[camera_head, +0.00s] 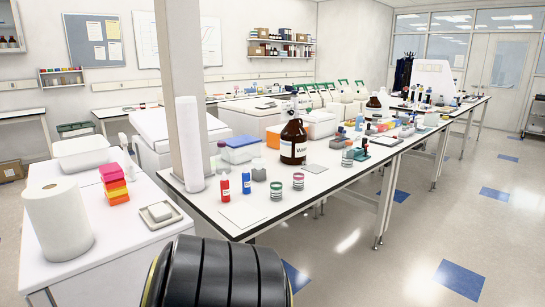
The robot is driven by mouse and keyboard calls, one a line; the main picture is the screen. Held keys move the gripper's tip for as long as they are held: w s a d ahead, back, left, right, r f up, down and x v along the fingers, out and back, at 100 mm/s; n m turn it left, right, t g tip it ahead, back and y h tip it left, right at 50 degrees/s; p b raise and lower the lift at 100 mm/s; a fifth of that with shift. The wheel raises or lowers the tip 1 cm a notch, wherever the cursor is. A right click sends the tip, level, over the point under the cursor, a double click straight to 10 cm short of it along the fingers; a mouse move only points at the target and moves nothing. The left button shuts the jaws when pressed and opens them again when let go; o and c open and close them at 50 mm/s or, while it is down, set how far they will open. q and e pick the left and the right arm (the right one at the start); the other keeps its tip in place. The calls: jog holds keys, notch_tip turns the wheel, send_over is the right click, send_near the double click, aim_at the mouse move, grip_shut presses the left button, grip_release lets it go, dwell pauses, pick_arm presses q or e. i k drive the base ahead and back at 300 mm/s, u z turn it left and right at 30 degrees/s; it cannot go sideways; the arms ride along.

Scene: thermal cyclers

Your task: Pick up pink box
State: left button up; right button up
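A pink box (110,172) sits at the top of a small stack on the white bench at the left. Orange and yellow boxes (117,193) lie under it. The stack stands between a white paper roll and a small white dish. Neither of my grippers shows in the view, and nothing touches the pink box.
The paper roll (57,218) stands just left of the stack, and the white dish (160,213) lies to its right. A white lidded container (82,153) is behind. A pillar (181,80) rises beside the long bench (290,205), which holds bottles and jars.

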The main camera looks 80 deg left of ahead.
aim_at(109, 171)
jog(key=u, duration=4.2)
jog(key=i, duration=1.35)
